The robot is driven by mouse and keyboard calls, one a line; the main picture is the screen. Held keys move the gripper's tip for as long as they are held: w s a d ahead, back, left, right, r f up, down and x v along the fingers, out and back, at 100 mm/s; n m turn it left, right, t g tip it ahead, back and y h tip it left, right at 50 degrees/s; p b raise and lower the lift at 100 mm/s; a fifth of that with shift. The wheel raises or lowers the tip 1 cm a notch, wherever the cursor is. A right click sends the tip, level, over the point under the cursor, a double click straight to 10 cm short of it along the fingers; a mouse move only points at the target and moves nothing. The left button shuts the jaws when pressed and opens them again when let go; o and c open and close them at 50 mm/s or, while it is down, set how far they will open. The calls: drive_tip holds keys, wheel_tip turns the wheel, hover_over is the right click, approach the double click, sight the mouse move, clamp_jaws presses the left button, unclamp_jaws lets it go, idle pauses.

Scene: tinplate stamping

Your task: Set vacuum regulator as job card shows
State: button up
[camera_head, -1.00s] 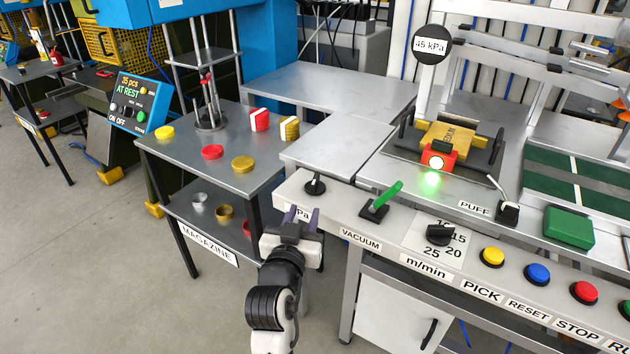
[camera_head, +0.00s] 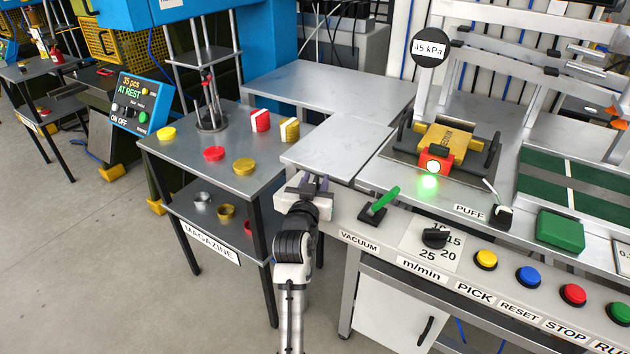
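My gripper (camera_head: 313,181) is at the left end of the control panel, with its dark fingers pointing away from me over the spot of the black regulator knob. The gripper hides the knob and the kPa label beside it. I cannot tell whether the fingers touch the knob or how far apart they are. A round gauge sign (camera_head: 430,47) on a post reads 45 kPa. The VACUUM label (camera_head: 359,242) is on the panel front, below a green lever (camera_head: 380,204). I see no readable job card.
Right of the lever are a speed dial (camera_head: 435,238), a yellow button (camera_head: 485,259), a blue button (camera_head: 528,276) and a red button (camera_head: 572,294). A lit fixture (camera_head: 436,160) stands behind. The magazine table (camera_head: 190,162) with tins is left of my arm.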

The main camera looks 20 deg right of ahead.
drive_tip(key=shift+c, duration=0.3)
clamp_jaws()
drive_tip(key=shift+a+f+m+h+b, duration=0.15)
drive_tip(key=shift+m+h+b, duration=0.2)
drive_tip(key=shift+b, duration=0.55)
drive_tip(key=m+g+h+b, duration=0.1)
drive_tip(key=b, duration=0.1)
drive_tip(key=shift+f+b, duration=0.15)
drive_tip(key=shift+b, duration=0.15)
drive_tip(key=m+g+h+b, duration=0.2)
drive_tip(key=b, duration=0.2)
drive_tip(key=shift+f+g+h+b, duration=0.1)
drive_tip(key=shift+g+h+b, duration=0.25)
drive_tip(key=shift+g, duration=0.05)
drive_tip(key=m+g+h+b, duration=0.1)
drive_tip(key=m+g+b, duration=0.1)
drive_tip(key=g+b, duration=0.1)
drive_tip(key=shift+m+h, duration=0.25)
drive_tip(key=shift+h, duration=0.15)
drive_tip(key=shift+r+m+g+h+b, duration=0.2)
drive_tip(key=shift+m+g+h+b, duration=0.25)
drive_tip(key=shift+g+b, duration=0.3)
drive_tip(key=shift+r+m+g+h+b, duration=0.15)
drive_tip(key=shift+m+g+h+b, duration=0.1)
drive_tip(key=shift+m+g+b, duration=0.5)
drive_tip(key=shift+g, duration=0.4)
